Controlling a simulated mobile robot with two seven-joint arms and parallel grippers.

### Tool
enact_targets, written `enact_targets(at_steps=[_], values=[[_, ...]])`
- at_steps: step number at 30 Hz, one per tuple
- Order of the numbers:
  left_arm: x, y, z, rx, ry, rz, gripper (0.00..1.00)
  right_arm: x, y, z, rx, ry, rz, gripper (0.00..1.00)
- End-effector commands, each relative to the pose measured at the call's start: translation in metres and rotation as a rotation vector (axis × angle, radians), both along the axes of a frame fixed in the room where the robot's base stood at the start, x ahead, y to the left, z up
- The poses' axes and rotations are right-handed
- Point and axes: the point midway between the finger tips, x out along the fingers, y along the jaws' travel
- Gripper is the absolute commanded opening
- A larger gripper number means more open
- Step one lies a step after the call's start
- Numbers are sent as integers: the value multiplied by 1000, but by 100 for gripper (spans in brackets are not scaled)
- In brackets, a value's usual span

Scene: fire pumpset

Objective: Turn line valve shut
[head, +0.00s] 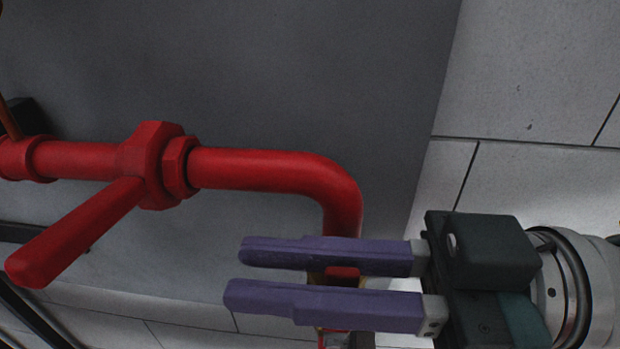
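A red valve (150,165) with a hexagonal body sits on the horizontal run of a red pipe. Its long red lever (75,232) slants down and left, at an angle to the pipe, with its end free. I cannot tell if this is the line valve. My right gripper (233,272) comes in from the right, its two purple fingers apart and pointing left. The fingers pass in front of the descending pipe, and a bit of red shows between them; I see no clear grip on it. The fingertips are right of the lever, apart from it. My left gripper is not in view.
The red pipe (265,170) bends down at the right and goes behind my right gripper's fingers. A grey panel (240,70) stands behind the pipe. Pale tiles (535,90) show at the right. An orange-brown bar (10,120) and dark part show at the left edge.

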Motion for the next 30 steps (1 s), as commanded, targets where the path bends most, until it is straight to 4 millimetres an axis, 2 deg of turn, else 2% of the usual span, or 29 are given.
enact_targets(at_steps=[1, 5, 6, 30], values=[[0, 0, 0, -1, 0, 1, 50, 0, 0, 0, 0, 0, 0, 16], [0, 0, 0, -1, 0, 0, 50, 0, 0, 0, 0, 0, 0, 1], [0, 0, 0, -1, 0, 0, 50, 0, 0, 0, 0, 0, 0, 0], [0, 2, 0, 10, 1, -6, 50, 0, 0, 0, 1, 0, 1, 0]])
